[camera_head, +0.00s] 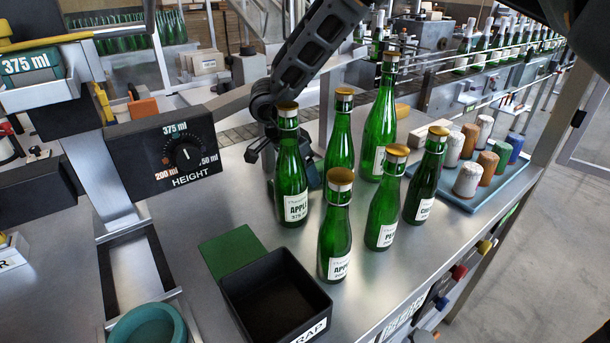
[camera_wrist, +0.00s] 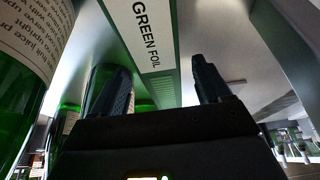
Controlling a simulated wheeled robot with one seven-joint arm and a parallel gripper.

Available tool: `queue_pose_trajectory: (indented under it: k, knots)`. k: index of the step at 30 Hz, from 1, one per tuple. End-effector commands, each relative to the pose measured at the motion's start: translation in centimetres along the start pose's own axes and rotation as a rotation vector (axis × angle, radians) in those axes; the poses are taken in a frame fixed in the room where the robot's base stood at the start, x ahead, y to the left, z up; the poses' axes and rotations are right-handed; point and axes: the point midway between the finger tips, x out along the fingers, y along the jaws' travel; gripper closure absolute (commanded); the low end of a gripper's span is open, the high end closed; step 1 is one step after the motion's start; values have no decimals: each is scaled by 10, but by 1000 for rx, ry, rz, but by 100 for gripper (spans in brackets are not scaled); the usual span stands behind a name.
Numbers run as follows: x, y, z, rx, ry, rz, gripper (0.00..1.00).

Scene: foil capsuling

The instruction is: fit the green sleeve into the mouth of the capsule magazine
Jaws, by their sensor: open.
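In the wrist view, a long green-edged piece (camera_wrist: 164,88) with a white label reading GREEN FOIL runs beyond and between my fingers. I cannot tell if it is the green sleeve or part of the capsule magazine. My gripper (camera_wrist: 158,72) is open, its two dark fingers apart with nothing clearly held between them. In the head view my arm comes down behind the bottles, and the gripper is largely hidden there. A small green capsule (camera_head: 501,149) stands among other coloured ones on the blue tray. The magazine's mouth cannot be made out.
Several green bottles (camera_head: 337,232) with gold tops stand on the steel table in front of my arm. A black scrap bin (camera_head: 277,300) and a green pad (camera_head: 231,252) are at the front. The blue tray (camera_head: 464,203) is at right. The height dial (camera_head: 187,153) is at left.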

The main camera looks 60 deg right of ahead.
Motion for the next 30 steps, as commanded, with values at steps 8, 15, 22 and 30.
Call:
queue_pose_trajectory:
  k: [8, 15, 22, 30]
  knots:
    - [21, -1, 0, 1, -1, -1, 23]
    - [21, -1, 0, 1, 0, -1, 30]
    - [21, 0, 0, 1, 0, 0, 52]
    - [21, 0, 0, 1, 0, 0, 78]
